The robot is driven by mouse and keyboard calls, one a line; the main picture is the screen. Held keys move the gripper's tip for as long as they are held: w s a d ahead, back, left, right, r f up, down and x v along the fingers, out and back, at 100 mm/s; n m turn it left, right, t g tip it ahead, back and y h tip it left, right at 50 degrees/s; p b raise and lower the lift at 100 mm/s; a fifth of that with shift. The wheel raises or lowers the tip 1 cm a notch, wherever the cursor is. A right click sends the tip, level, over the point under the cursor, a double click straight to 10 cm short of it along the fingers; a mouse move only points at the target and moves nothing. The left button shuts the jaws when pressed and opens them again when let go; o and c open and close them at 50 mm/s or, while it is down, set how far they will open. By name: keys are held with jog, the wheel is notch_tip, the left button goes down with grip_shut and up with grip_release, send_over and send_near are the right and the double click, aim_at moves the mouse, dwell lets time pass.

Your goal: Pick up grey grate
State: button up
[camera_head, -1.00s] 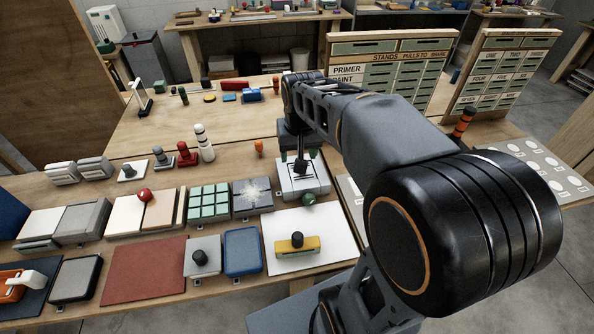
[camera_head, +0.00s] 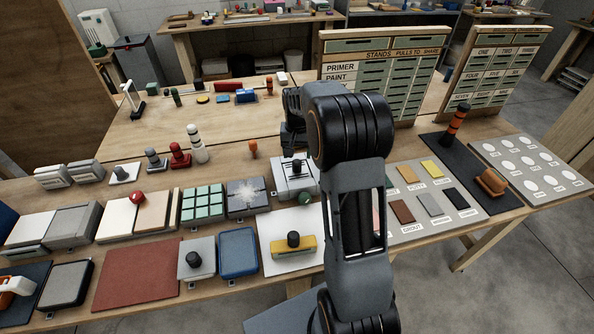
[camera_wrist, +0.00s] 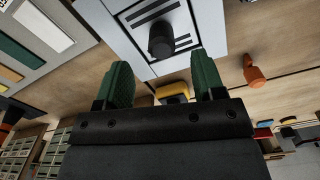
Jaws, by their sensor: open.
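A light grey slotted plate with a black knob, which I take to be the grey grate (camera_head: 283,188), lies on the bench left of my arm in the head view. In the wrist view the grate (camera_wrist: 186,22) is at the top, with dark slots and its round black knob (camera_wrist: 161,40) upright. My gripper (camera_wrist: 163,80) shows two green fingers spread apart with nothing held. The knob appears beyond the fingertips, in line with the gap. In the head view my wrist is above the far side of the grate, and the fingers are hard to make out.
A grey plate with a pale burst pattern (camera_head: 248,197) and a green-tiled block (camera_head: 203,204) are left of the grate. An orange peg (camera_head: 253,149) stands behind it. Colour samples (camera_head: 430,203) lie to the right.

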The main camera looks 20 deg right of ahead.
aim_at(297, 162)
jog(key=shift+f, duration=3.2)
